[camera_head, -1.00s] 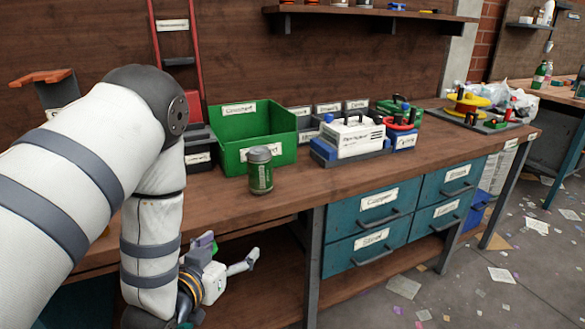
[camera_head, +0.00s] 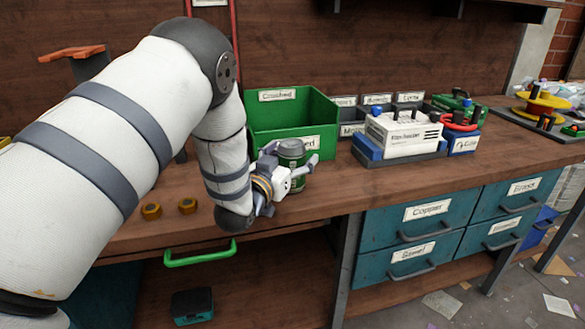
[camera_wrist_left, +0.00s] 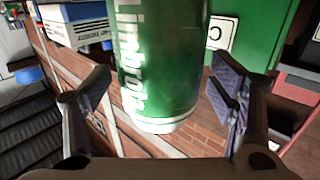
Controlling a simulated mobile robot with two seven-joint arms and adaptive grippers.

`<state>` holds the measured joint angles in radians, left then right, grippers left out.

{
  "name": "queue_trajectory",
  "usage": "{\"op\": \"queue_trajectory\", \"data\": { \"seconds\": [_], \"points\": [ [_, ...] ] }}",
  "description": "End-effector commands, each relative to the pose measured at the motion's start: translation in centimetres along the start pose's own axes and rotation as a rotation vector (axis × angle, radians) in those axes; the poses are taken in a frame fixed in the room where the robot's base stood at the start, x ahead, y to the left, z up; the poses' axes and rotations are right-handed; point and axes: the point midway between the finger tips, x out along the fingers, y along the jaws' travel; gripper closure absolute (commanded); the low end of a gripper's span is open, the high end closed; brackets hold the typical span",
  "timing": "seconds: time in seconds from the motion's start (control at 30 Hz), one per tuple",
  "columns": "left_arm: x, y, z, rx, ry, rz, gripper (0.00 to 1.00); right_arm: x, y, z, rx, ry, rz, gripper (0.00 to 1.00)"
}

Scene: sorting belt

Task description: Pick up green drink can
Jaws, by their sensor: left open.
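The green drink can (camera_head: 292,152), with a grey top, stands upright on the wooden bench in front of the green bin. My left gripper (camera_head: 288,168) is at the can, its arm coming in from the left and partly covering the can's lower part. In the left wrist view the can (camera_wrist_left: 158,60) sits between the two open fingers, with a visible gap on each side. Its white lettering is partly readable. My right gripper does not show.
The green bin (camera_head: 322,109), labelled "Crushed", is close behind the can. A white-and-blue boxed device (camera_head: 402,136) stands to the right. Two brass-coloured nuts (camera_head: 187,206) lie at left. Drawers (camera_head: 412,222) are below the bench; its front right stretch is clear.

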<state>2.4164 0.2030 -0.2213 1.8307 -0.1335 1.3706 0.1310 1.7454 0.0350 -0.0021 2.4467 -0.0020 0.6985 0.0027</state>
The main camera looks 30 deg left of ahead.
Motion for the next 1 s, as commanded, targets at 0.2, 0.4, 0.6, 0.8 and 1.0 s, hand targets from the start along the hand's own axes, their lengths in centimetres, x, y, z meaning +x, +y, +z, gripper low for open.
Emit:
{"op": "queue_trajectory", "data": {
  "seconds": [0.2,0.4,0.6,0.8,1.0],
  "points": [
    [0.0,0.0,-0.1,0.000,0.001,0.000,0.29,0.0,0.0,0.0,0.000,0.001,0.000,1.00],
    [0.0,0.0,-0.1,0.000,0.000,0.000,0.60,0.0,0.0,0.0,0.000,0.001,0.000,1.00],
    [0.0,0.0,-0.1,0.000,0.000,0.000,0.60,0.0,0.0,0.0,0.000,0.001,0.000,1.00],
    [0.0,0.0,-1.2,0.000,0.004,0.000,0.60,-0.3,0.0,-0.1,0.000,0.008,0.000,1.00],
    [-1.1,1.1,-5.8,-0.002,0.010,0.003,0.60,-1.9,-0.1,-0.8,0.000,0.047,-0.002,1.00]
  ]
}}
